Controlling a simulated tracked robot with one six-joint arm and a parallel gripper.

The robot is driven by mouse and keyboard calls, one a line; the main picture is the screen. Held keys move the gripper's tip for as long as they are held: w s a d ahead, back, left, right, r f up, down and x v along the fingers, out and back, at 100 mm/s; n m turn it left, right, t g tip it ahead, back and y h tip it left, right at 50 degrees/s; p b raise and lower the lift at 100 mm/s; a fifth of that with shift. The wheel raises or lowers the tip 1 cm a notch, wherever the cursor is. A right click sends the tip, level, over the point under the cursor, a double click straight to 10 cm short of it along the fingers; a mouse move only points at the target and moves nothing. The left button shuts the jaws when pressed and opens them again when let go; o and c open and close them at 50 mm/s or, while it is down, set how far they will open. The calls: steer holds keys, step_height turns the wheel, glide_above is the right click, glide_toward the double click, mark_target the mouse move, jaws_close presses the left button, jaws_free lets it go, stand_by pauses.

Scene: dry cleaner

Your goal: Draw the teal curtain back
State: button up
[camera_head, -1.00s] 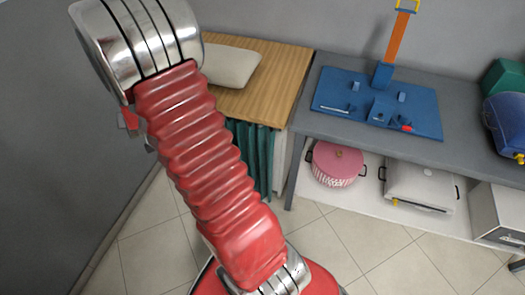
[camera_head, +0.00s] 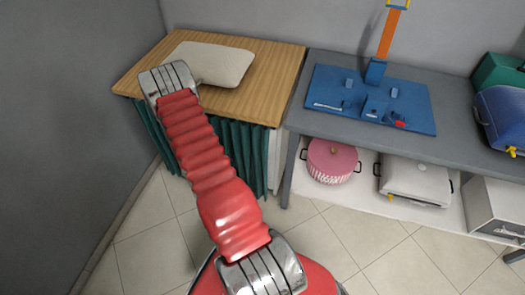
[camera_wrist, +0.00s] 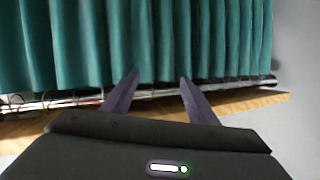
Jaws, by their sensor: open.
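The teal curtain (camera_head: 240,150) hangs in folds below the front of a wood-topped cabinet (camera_head: 262,88). My red arm covers its middle in the head view. In the wrist view the curtain (camera_wrist: 75,45) fills the upper part, with a thin rail (camera_wrist: 60,98) and the wooden edge (camera_wrist: 235,103) below it, so this view looks upside down. My gripper (camera_wrist: 157,78) is open, its two dark fingers pointing at the curtain near the rail. No cloth is visibly pinched between them; whether the tips touch it I cannot tell. The head view hides the gripper.
A cream pillow (camera_head: 212,63) lies on the wooden top. A grey table (camera_head: 455,150) to the right holds a blue board (camera_head: 330,88); a pink pot (camera_head: 330,160) and a white case (camera_head: 415,180) sit on its lower shelf. Tiled floor in front is clear.

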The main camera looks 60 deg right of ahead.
steer(key=s+d+f+m+g+h, duration=0.1)
steer(key=s+d+f+g+h, duration=0.15)
steer(key=s+f, duration=0.75)
steer(key=g+h, duration=0.2)
steer(key=h, duration=0.1)
glide_toward(263, 150)
steer(key=a, duration=0.3)
steer(key=shift+s+a+m+t, duration=0.15)
steer(key=shift+s+m+t, duration=0.15)
steer(key=shift+s, duration=0.1)
steer(key=d, duration=0.4)
steer(key=w+d, duration=0.1)
steer(key=d, duration=0.4)
steer(key=w+d, duration=0.1)
steer(key=d, duration=0.3)
steer(key=shift+w+d, duration=0.1)
steer(key=shift+d, duration=0.2)
jaws_close()
steer(key=shift+a, duration=0.2)
steer(key=shift+d, duration=0.15)
